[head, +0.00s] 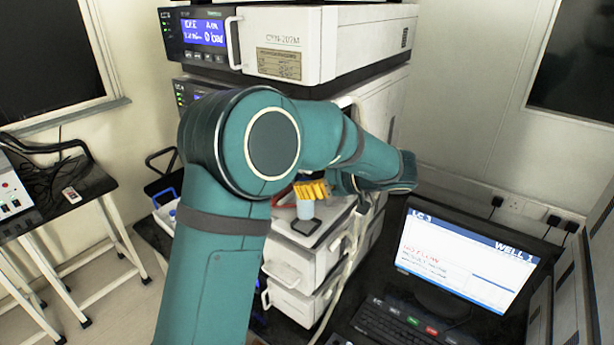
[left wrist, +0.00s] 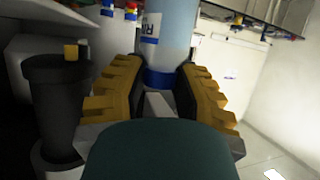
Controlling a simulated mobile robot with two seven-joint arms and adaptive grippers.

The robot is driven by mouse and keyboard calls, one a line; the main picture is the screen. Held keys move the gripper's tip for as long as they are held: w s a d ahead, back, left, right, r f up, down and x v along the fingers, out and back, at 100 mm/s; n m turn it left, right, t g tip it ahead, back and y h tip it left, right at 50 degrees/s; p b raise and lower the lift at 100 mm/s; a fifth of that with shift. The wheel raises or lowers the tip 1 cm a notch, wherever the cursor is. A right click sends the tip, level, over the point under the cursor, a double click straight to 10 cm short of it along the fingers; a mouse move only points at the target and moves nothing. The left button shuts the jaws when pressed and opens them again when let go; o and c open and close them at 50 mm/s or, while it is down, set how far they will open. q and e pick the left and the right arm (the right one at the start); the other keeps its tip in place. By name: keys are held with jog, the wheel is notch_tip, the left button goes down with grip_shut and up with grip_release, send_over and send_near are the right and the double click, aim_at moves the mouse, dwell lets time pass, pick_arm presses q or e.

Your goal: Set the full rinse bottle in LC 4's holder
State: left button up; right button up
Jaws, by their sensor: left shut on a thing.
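My left gripper (head: 316,189) has yellow ribbed fingers and is shut on the rinse bottle (head: 305,209), which is pale blue and upright. In the left wrist view the bottle (left wrist: 166,38) stands between the fingers (left wrist: 160,98); it has a white label with partly readable blue letters and a darker blue band low down. In the head view the bottle is just above or on a dark square holder (head: 302,234) on top of a white instrument; I cannot tell whether they touch. My right gripper is not in view.
Stacked white instruments (head: 290,45) rise behind my left arm. A monitor (head: 468,258) and keyboard (head: 395,325) stand at the right. A side table (head: 50,205) is at the left. The left wrist view shows a dark cylinder (left wrist: 55,95) beside the fingers.

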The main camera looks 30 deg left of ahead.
pick_arm(q)
jog(key=shift+f, duration=0.7)
jog(key=shift+d+f, duration=0.1)
jog(key=shift+f, duration=0.8)
dwell(0.8)
jog(key=o, duration=0.9)
jog(key=v, duration=1.2)
jog(key=shift+f, duration=0.15)
